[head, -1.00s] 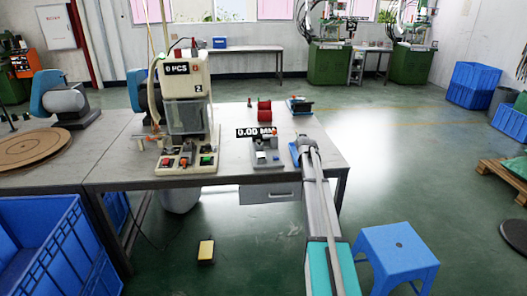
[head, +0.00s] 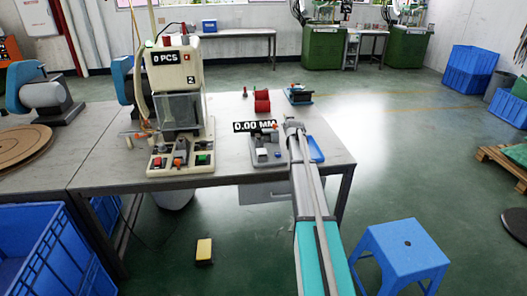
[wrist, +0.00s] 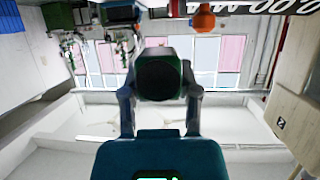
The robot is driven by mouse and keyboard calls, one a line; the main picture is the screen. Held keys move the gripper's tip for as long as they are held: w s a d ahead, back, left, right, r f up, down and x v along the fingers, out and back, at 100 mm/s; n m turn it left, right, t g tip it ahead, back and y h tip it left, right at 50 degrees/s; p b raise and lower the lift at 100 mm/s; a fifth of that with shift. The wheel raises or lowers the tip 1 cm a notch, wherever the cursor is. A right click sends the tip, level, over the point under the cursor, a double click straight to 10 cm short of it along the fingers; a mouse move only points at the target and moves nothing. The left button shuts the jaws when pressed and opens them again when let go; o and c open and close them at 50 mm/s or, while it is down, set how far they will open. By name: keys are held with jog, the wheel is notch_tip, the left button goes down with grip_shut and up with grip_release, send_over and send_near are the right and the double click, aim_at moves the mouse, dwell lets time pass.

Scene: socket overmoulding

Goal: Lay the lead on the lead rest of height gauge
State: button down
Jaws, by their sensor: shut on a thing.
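The height gauge (head: 264,154) stands on the table in the head view, a small grey stand with a black "0.00 MM" display (head: 254,127). Part of that display shows upside down at the top right of the wrist view (wrist: 252,6). My gripper (head: 289,126) is just right of the display in the head view. In the wrist view my gripper (wrist: 160,96) is shut on a dark, round-ended thing (wrist: 160,77), seen end-on, which I take to be the lead. Its cable is not clear. An orange piece (head: 275,126) shows between display and gripper; what it belongs to is unclear.
A moulding machine (head: 180,90) with a "0 PCS" display stands left of the gauge. A blue tray (head: 316,150) lies right of the gauge, partly behind my arm. Red spools (head: 262,101) and a blue-based device (head: 298,94) stand behind. A blue stool (head: 403,250) is in front.

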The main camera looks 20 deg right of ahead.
jog(key=shift+s+d, duration=0.1)
jog(key=shift+d, duration=0.1)
jog(key=shift+s+a, duration=0.15)
jog(key=s+a+r+p, duration=0.2)
jog(key=s+a, duration=0.5)
jog(key=a, duration=0.3)
jog(key=s+a+r+n+y+p, duration=0.1)
jog(key=s+a+r+p, duration=0.2)
jog(key=s+a, duration=0.3)
jog(key=a, duration=0.3)
jog(key=shift+s+a+r+t, duration=0.15)
jog(key=shift+s+a+t, duration=0.15)
jog(key=shift+s+a, duration=0.1)
jog(key=shift+w, duration=0.15)
jog(key=b, duration=0.9)
send_over(261, 152)
jog(key=f, duration=0.9)
jog(key=shift+s, duration=0.2)
jog(key=shift+f, duration=0.1)
